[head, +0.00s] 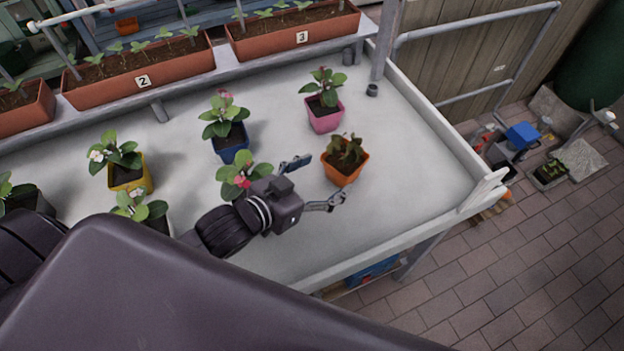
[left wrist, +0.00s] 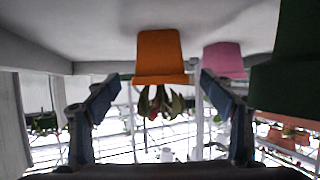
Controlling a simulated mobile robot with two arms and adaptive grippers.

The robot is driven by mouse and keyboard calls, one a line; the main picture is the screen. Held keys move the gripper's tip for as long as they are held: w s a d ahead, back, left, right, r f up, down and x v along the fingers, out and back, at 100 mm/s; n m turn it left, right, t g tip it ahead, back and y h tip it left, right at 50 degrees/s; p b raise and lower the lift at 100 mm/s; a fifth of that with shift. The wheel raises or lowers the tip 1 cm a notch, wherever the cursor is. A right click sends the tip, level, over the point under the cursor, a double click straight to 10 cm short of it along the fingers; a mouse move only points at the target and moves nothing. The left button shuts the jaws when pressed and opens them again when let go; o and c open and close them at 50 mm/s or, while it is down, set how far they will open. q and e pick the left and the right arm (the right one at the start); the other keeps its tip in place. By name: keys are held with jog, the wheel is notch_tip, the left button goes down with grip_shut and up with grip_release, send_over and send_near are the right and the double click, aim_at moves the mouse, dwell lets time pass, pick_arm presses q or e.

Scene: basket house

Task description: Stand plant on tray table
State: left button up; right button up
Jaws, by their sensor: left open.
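An orange pot with a drooping, brownish-green plant (head: 344,160) stands upright on the white tray table (head: 420,165), toward its right end. My left gripper (head: 322,180) is open and empty, low over the table, just left of the orange pot with its fingers pointing at it. In the left wrist view, which is upside down, the orange pot (left wrist: 160,55) shows ahead between the two spread fingers; I cannot tell whether they reach around it. My right gripper is not in view.
A pink pot (head: 325,117), a blue pot (head: 231,143) and a yellow pot (head: 131,177) stand on the table. A red-flowered plant (head: 236,178) is close beside my left gripper. Long planters (head: 140,80) line the back. The table's right end is clear inside its raised rim.

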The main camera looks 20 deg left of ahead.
pick_arm(q)
jog(key=shift+v, duration=2.15)
